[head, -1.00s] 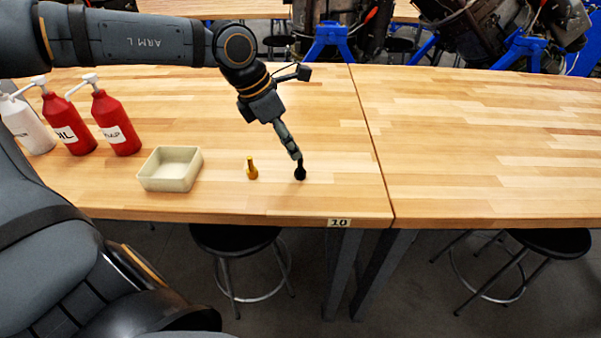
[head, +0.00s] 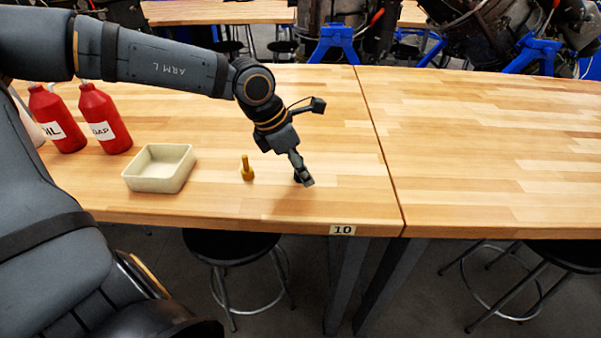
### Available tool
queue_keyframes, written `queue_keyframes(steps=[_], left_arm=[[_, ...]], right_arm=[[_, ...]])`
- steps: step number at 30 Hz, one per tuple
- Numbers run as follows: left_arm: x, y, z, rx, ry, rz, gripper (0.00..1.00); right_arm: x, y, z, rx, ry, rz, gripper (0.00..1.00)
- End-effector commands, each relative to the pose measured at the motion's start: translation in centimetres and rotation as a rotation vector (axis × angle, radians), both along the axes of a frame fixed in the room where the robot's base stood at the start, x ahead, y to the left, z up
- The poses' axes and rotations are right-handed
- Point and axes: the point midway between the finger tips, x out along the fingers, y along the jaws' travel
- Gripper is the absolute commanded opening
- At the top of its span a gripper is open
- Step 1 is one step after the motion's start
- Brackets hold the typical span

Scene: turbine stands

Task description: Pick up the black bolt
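My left gripper (head: 304,176) points down at the front part of the wooden table, right of the yellow bolt. It is low, with its fingers at the spot of the black bolt (head: 297,181). The bolt is almost fully hidden behind the fingers; only a small dark bit shows at their left edge. I cannot tell whether the fingers are closed on it or around it. My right gripper is not in view.
A yellow bolt (head: 247,169) stands upright left of the gripper. A cream open bin (head: 160,184) sits farther left, with red pump bottles (head: 104,121) behind it. The table (head: 480,160) is bare on the right. Its front edge is close to the gripper.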

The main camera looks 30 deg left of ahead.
Motion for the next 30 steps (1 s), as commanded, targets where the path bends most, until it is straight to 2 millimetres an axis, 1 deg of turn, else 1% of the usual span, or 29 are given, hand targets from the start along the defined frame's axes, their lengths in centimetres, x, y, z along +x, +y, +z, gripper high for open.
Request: queue_keyframes(steps=[1,9,11,12,24,29,30], left_arm=[[0.0,0.0,0.0,0.0,0.0,0.0,0.47],[0.0,0.0,0.0,0.0,0.0,0.0,0.1],[0.0,0.0,0.0,-0.001,0.001,0.0,0.02],[0.0,0.0,0.0,-0.001,0.001,0.0,0.0],[0.0,0.0,0.1,-0.001,-0.001,0.0,0.0],[0.0,0.2,1.2,-0.001,-0.001,0.001,0.0],[0.0,0.2,1.6,-0.001,0.0,0.002,0.0]], right_arm=[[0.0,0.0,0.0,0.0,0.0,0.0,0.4],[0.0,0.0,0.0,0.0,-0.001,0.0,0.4],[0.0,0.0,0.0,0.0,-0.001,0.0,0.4],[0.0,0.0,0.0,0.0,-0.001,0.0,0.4],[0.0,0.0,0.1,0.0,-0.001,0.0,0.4],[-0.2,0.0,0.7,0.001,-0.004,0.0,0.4],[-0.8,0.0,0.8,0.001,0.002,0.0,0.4]])
